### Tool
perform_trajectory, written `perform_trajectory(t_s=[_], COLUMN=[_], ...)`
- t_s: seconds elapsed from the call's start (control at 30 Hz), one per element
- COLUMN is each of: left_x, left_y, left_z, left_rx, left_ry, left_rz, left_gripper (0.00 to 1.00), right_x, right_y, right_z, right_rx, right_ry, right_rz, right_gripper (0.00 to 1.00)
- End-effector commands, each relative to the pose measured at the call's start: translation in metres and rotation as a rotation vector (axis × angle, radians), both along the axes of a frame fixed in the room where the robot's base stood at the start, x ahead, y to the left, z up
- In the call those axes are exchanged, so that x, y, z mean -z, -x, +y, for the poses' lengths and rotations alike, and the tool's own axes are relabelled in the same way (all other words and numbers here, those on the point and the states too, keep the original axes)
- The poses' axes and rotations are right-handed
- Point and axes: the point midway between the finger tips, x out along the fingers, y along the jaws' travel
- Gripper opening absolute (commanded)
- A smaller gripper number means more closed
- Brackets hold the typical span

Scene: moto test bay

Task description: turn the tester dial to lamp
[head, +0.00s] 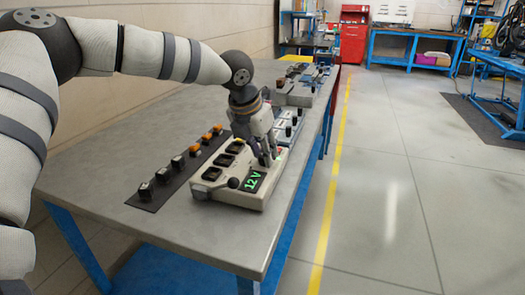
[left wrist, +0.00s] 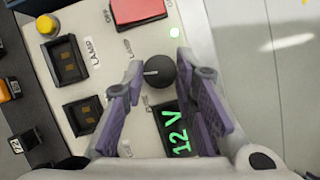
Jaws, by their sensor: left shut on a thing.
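The tester (head: 228,197) is a cream box on the grey bench; its green display (head: 254,181) reads 12 V, as it also does in the left wrist view (left wrist: 178,133). The tester dial (left wrist: 160,72) is a round black knob between the display and a red button (left wrist: 137,11). Its white pointer line points left in the left wrist view. A LAMP label (left wrist: 92,51) is printed left of the dial, beside a black socket. My left gripper (head: 266,161) is shut on the dial from above, one finger on each side; the fingers hide the dial in the head view. My right gripper is out of view.
A dark strip (head: 150,197) with several black and orange switches lies left of the tester, near the wall. More grey devices (head: 296,93) stand farther back on the bench. The bench's front left surface is bare.

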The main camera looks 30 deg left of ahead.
Motion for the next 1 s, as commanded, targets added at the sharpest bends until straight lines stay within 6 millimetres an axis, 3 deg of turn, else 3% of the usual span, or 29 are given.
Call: perform_trajectory(t_s=[0.6, 1.0], left_x=[0.004, 0.002], left_y=[-0.002, -0.002], left_z=[0.004, 0.005], left_rx=[0.504, 0.66], left_ry=[0.003, 0.001], left_rz=[0.004, 0.002], left_gripper=[0.0, 0.0], right_x=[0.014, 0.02], right_y=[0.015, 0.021], right_z=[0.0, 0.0], right_rx=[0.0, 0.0], right_ry=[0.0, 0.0], right_rz=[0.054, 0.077], right_gripper=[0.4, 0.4])
